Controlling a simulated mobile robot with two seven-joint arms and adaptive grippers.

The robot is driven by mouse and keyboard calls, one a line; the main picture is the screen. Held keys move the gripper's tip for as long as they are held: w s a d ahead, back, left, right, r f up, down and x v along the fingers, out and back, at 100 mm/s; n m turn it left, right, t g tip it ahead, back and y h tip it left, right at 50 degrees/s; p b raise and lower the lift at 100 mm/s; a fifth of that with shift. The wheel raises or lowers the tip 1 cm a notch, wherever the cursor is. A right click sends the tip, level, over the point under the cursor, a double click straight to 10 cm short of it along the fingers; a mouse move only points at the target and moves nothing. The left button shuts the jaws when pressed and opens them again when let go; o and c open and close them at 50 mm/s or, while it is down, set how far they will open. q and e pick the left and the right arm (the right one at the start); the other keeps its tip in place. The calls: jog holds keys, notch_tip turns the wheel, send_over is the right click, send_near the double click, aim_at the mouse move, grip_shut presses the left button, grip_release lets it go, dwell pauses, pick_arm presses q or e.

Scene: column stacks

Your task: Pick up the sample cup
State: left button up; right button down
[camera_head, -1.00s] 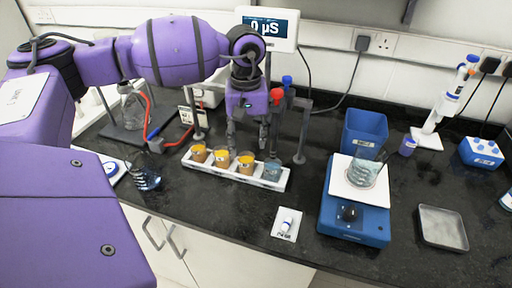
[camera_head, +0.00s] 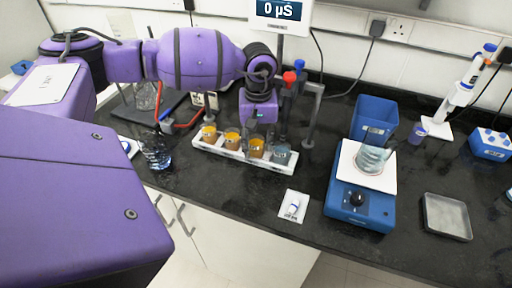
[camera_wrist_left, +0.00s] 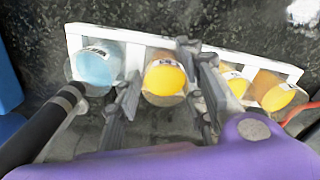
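A white rack (camera_head: 228,151) holds a row of several cups. Three have yellow-orange tops, and the one at the right end in the head view is pale blue (camera_head: 282,155). The orange cup beside the blue one (camera_head: 256,148) also shows in the left wrist view (camera_wrist_left: 165,80). My left gripper (camera_head: 260,138) points down at it. In the left wrist view its fingers (camera_wrist_left: 163,75) are apart, one on each side of this orange cup. I cannot tell whether they touch it. My right gripper is not in view.
Stands with red and blue caps (camera_head: 289,79) rise just behind the rack. A glass beaker (camera_head: 155,153) stands to the left. A blue scale (camera_head: 357,207) bears another beaker (camera_head: 371,158) at right. The black bench in front of the rack is mostly clear.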

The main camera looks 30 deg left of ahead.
pick_arm(q)
jog(key=c, duration=0.7)
jog(key=shift+r, duration=0.1)
jog(key=shift+c, duration=0.2)
